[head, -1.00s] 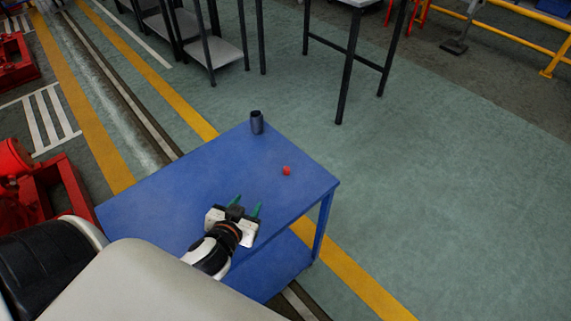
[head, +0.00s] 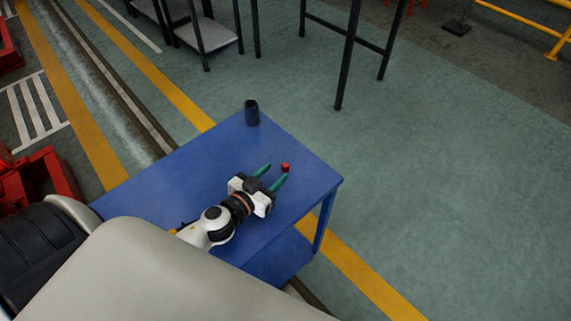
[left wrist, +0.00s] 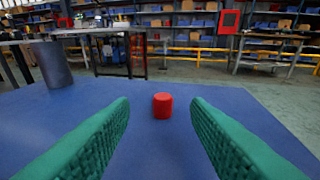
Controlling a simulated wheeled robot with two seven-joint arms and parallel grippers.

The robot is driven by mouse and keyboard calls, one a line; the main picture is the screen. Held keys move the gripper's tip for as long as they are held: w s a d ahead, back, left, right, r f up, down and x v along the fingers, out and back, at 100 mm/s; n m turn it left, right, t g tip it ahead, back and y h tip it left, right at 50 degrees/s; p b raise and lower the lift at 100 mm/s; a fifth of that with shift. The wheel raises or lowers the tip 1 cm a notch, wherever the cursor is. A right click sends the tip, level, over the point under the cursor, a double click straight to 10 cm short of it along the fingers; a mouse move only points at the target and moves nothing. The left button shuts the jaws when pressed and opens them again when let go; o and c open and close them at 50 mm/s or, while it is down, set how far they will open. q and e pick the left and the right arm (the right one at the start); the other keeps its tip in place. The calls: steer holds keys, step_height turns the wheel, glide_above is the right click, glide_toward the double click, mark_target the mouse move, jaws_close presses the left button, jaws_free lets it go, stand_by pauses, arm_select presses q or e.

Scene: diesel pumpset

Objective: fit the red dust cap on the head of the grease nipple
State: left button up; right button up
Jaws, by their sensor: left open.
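The red dust cap (head: 285,167) stands on the blue table top near its right side. My left gripper (head: 272,172) is open and low over the table, with its green fingertips just short of the cap. In the left wrist view the cap (left wrist: 163,105) lies ahead, between the lines of the two open fingers (left wrist: 160,130) and touching neither. No grease nipple can be made out in these frames. My right gripper is not in view.
A dark cup-like cylinder (head: 252,113) stands at the table's far corner; it also shows at the left of the left wrist view (left wrist: 52,65). The blue table (head: 160,190) is otherwise clear. Red machinery (head: 45,175) stands on the floor at left.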

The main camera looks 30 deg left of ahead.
mark_target(284, 166)
arm_select(q)
steer(key=shift+p+x, duration=0.35)
steer(key=shift+x, duration=2.55)
steer(key=shift+d, duration=0.15)
jaws_close()
